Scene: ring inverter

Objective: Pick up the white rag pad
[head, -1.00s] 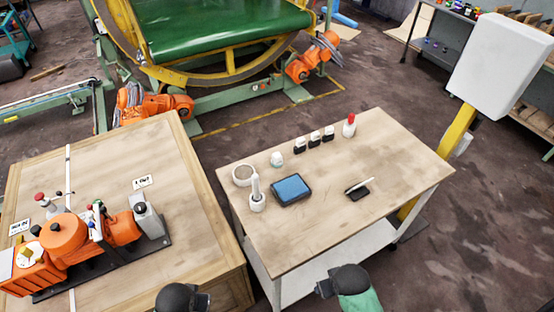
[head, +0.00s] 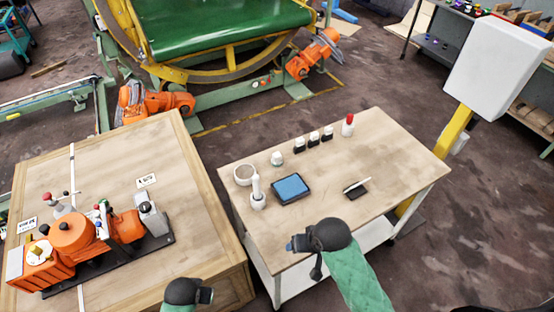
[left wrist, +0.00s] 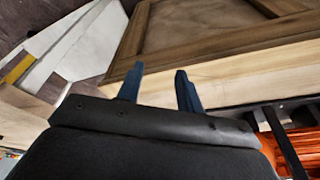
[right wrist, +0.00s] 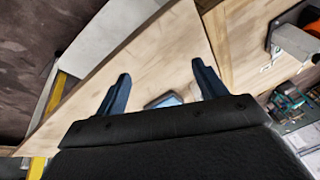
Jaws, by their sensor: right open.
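I cannot tell for certain which item is the white rag pad. The pale candidates on the workbench in the head view are a round white ring-like piece (head: 243,175) at the left edge and a thin white piece (head: 357,184) on a small black block. My right gripper (head: 292,245) is over the bench's near left part, in front of these items. In the right wrist view its fingers (right wrist: 160,72) are apart and empty. My left gripper (head: 207,296) is low by the wooden crate's near right edge; its fingers (left wrist: 157,78) are apart and empty.
The workbench (head: 330,215) also holds a white bottle (head: 257,198), a blue-topped pad (head: 290,188), a small jar (head: 276,158), several black-and-white bottles and a red-capped bottle (head: 347,125). The wooden crate (head: 170,165) at left carries an orange machine (head: 72,235). The bench's near right part is clear.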

